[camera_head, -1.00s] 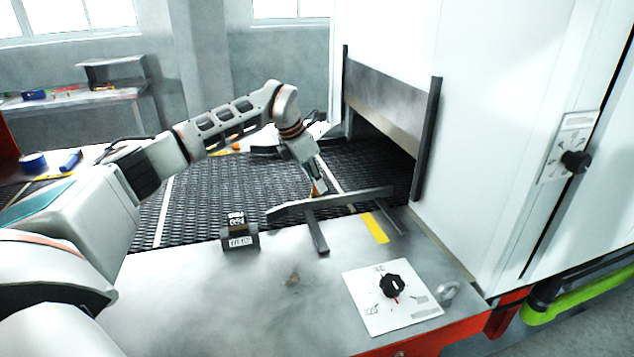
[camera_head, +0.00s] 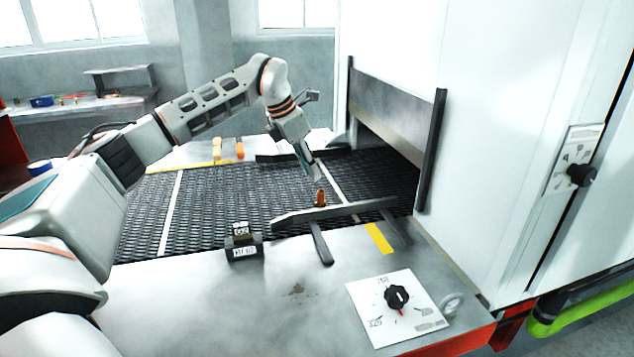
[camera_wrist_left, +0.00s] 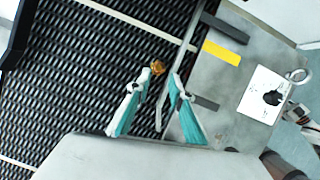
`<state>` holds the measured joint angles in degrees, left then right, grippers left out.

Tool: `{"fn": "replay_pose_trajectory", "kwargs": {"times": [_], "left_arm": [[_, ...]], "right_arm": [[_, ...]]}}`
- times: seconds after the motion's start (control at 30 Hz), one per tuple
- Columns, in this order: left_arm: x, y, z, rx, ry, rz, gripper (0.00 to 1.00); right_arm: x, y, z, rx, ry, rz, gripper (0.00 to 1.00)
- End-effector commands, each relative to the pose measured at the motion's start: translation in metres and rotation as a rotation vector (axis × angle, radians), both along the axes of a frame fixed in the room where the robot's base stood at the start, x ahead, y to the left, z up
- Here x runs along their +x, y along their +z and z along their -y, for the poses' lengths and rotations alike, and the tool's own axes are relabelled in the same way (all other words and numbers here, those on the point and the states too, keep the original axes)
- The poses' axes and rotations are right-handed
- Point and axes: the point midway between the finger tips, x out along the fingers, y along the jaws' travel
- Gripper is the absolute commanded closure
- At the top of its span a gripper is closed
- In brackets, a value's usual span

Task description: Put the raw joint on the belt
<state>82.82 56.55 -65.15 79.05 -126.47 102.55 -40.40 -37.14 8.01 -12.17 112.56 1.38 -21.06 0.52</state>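The raw joint, a small copper-brown piece (camera_head: 320,197), stands upright on the dark mesh belt (camera_head: 215,205), close behind the grey guide rail (camera_head: 335,212). In the left wrist view the joint (camera_wrist_left: 157,66) shows just beyond the fingertips, beside the rail. My left gripper (camera_head: 313,177) is just above the joint. In the left wrist view its teal fingers (camera_wrist_left: 159,82) are apart with nothing between them, so it is open and clear of the joint. My right gripper is in neither view.
The oven opening (camera_head: 385,135) with dark side posts is right of the gripper. A small labelled block (camera_head: 243,246) sits at the belt's front edge. A dial plate (camera_head: 397,306) is on the front metal table. Orange and yellow pieces (camera_head: 239,148) lie behind the belt.

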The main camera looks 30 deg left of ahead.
Motion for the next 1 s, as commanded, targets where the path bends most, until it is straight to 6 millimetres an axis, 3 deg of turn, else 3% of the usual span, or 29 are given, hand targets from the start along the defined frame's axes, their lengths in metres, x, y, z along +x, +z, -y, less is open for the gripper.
{"fn": "replay_pose_trajectory", "kwargs": {"times": [0.1,0.3,1.0], "left_arm": [[-0.006,0.017,-0.004,0.000,0.001,0.000,0.78],[-0.011,0.029,-0.006,0.000,0.000,-0.001,0.78],[-0.011,0.030,-0.006,0.000,0.000,-0.001,0.78]], "right_arm": [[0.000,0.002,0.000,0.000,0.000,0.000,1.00],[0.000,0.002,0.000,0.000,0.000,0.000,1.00],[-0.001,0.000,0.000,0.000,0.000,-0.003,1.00]]}}
